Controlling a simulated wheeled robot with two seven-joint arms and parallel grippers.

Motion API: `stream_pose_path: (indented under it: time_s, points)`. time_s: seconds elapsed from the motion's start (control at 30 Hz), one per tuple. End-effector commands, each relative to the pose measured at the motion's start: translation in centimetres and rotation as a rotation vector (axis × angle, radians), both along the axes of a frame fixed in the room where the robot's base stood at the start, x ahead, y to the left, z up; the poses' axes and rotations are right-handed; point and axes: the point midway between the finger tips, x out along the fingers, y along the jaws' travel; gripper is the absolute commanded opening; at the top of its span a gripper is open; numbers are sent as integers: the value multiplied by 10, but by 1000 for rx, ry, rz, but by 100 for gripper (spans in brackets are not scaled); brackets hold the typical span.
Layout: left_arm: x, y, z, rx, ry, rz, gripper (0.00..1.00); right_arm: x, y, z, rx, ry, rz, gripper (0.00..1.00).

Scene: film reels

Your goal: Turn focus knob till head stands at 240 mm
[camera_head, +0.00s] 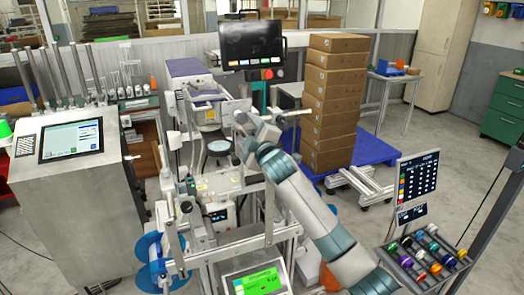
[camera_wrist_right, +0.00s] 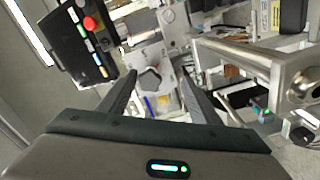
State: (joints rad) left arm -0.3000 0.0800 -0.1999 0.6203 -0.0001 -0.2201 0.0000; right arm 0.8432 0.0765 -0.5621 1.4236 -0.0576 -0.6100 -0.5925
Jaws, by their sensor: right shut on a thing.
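A dark, lobed focus knob (camera_wrist_right: 151,79) on a pale plate shows between the fingertips of my right gripper (camera_wrist_right: 158,82) in the right wrist view. The right gripper is shut on the knob, with one finger on each side. In the head view my right gripper (camera_head: 246,124) reaches to the upper part of the machine's column. The height reading in millimetres is too small to read. The knob is hard to make out in the head view. My left gripper does not show.
A black monitor (camera_head: 252,44) with a red button stands behind the machine. A steel cabinet (camera_head: 70,200) with a screen stands left. Stacked brown boxes (camera_head: 331,95) stand behind my right arm. A tray of coloured spools (camera_head: 425,258) is at lower right.

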Motion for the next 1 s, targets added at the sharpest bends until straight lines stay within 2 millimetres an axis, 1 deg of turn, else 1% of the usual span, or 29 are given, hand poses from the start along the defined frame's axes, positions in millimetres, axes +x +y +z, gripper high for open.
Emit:
stream_pose_path:
  time_s: [0.03,0.53,0.67,0.8,0.9,1.0]
  points:
    - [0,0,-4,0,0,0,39,-9,1,-8,-1,7,5,50]
    - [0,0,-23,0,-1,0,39,-81,-24,-3,-1,-1,4,50]
    - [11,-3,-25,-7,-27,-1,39,-99,-30,-1,-1,-2,4,50]
    - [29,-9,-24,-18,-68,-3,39,-114,-34,-1,0,-2,4,50]
    - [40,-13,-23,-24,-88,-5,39,-120,-37,0,-1,-2,3,50]
    - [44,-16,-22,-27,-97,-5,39,-123,-37,1,0,-2,4,50]
